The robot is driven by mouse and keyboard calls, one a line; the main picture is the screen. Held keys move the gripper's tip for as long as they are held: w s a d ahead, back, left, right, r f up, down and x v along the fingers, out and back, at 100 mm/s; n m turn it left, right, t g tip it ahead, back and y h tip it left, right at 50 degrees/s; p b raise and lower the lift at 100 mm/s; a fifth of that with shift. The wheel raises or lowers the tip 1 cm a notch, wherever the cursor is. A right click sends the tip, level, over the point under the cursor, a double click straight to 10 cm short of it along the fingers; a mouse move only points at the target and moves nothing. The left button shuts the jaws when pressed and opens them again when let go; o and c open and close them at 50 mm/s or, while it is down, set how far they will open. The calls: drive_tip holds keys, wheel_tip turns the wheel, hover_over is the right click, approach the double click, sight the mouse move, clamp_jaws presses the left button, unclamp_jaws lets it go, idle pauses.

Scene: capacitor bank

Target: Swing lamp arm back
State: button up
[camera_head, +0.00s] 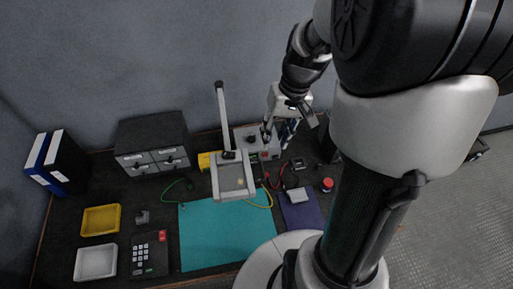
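The lamp has a pale arm (224,115) that rises at the back of the bench. Its rectangular, frame-like head (216,186) hangs over the back edge of the teal mat. My gripper (287,126) is to the right of the lamp arm, above a grey box at the back of the bench. Its fingers look spread apart, and I see nothing of the lamp between them. The gripper is clear of the lamp arm in this view. The lamp's base is hidden behind its head.
A grey box (246,133) with dark knobs stands below my gripper. A drawer cabinet (152,134), binders (50,155), yellow tray (100,220), white tray (96,262) and keypad device (149,255) are left. Cables and a red button (327,184) are right. The teal mat (222,235) is mostly bare.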

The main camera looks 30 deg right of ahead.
sight(262, 167)
drive_tip(key=f, duration=0.4)
drive_tip(key=a+f+b, duration=0.1)
drive_tip(key=f, duration=0.3)
drive_tip(key=w+a+f+b, duration=0.1)
drive_tip(key=f, duration=0.3)
drive_tip(key=shift+a+f, duration=0.2)
drive_tip(key=shift+a, duration=0.05)
drive_tip(key=shift+c, duration=0.5)
clamp_jaws()
